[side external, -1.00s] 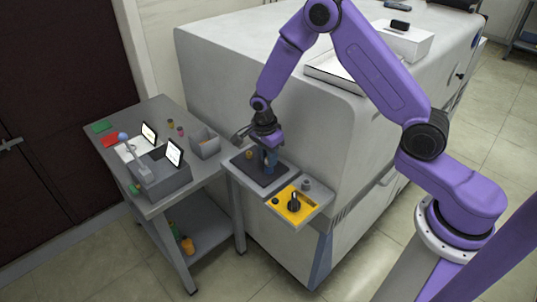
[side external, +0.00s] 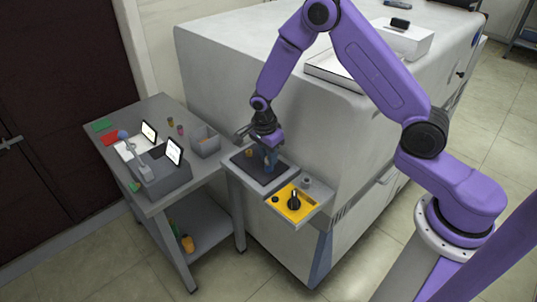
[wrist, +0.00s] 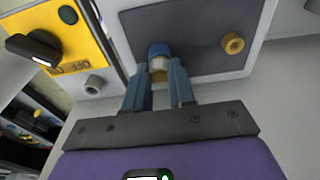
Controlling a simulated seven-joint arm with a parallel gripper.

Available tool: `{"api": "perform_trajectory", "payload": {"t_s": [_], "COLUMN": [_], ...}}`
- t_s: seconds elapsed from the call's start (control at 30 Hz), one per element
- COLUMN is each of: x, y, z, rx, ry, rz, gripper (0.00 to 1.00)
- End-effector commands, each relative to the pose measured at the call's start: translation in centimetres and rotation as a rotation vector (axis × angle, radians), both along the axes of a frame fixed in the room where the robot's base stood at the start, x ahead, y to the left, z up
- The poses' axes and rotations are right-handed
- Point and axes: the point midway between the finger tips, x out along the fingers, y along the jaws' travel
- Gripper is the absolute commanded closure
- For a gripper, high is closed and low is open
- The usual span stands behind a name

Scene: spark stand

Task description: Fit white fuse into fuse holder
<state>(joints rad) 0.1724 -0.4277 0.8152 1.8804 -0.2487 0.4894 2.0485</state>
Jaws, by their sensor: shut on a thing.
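My gripper (wrist: 160,88) has its two blue fingers shut on a small pale cream-white piece, taken as the white fuse (wrist: 159,70). A rounded blue part (wrist: 158,49) shows just beyond it; I cannot tell whether it belongs to the same piece. In the side view my gripper (side external: 270,163) is low over the dark mat, and the fuse is too small to make out. A grey hollow cylinder, apparently the fuse holder (wrist: 95,85), stands beside the yellow panel, left of my gripper in the wrist view. It also shows in the side view (side external: 306,183).
A yellow ring-shaped piece (wrist: 232,44) stands on the dark mat (wrist: 195,22), right of my fingers. The yellow panel (side external: 290,212) carries a black knob (side external: 294,200). The big grey machine (side external: 225,85) rises behind. A side table (side external: 150,205) holds a grey bin (side external: 205,145).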

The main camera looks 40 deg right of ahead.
Motion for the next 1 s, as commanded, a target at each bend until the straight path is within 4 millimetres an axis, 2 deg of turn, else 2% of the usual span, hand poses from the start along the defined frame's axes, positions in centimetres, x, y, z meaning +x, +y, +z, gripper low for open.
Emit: {"api": "perform_trajectory", "payload": {"t_s": [0.43, 0.47, 0.5, 0.53, 0.83, 1.0], "x": [0.0, 0.0, 0.0, 0.0, 0.0, 0.1], "y": [0.0, 0.0, 0.0, 0.0, 0.0, 0.2], "z": [0.0, 0.0, 0.0, 0.0, 0.1, 1.3], "rx": [0.0, 0.0, 0.0, 0.0, 0.0, 0.0], "ry": [0.0, 0.0, 0.0, 0.0, 0.0, -0.003], "rz": [0.0, 0.0, 0.0, 0.0, 0.0, -0.001], "gripper": [1.0, 0.66, 0.53, 0.46, 0.46, 0.46]}}
